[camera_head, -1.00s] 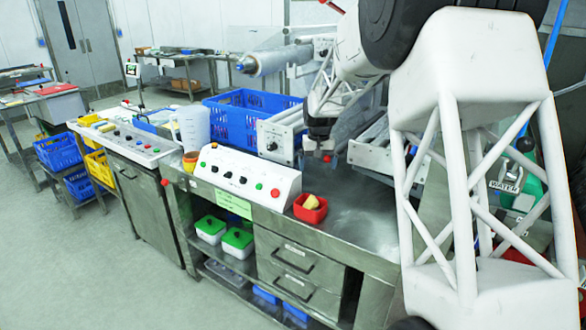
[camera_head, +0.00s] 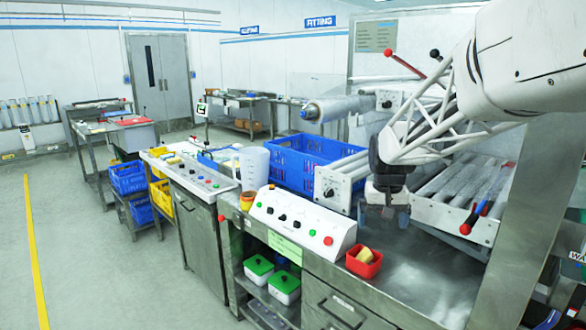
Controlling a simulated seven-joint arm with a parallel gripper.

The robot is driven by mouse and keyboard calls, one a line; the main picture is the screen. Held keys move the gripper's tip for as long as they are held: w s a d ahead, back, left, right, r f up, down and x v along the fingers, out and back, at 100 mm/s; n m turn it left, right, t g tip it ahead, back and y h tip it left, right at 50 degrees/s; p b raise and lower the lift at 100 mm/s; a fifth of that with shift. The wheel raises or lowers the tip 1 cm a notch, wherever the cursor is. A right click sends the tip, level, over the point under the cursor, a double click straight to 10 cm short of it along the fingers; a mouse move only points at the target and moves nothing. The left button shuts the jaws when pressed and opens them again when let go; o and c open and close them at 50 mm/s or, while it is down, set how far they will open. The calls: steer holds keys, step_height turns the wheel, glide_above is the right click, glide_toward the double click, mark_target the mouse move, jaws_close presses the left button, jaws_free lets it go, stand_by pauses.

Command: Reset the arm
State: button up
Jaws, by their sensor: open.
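My gripper (camera_head: 386,216) hangs at the end of my white lattice arm, pointing down over the steel worktop (camera_head: 420,275). It is small and dark in the picture. It is open, and I see nothing between its fingers. It is above and behind the red tray, in front of the roller unit, apart from both as far as I can tell.
A white control panel (camera_head: 301,222) with buttons and a red tray (camera_head: 364,262) holding a yellowish thing stand at the worktop's front. A roller unit (camera_head: 455,190) with red-tipped levers lies right of my gripper. A blue crate (camera_head: 305,160) and a white jug (camera_head: 254,167) stand behind the panel.

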steer(key=s+a+f, duration=0.1)
steer(key=s+a, duration=0.1)
steer(key=s, duration=1.5)
steer(key=s+a+t, duration=0.1)
steer(key=s+a, duration=0.1)
steer(key=s, duration=1.5)
steer(key=shift+s+f+n+t, duration=0.15)
steer(key=shift+f+n+t, duration=0.15)
steer(key=shift+f, duration=0.1)
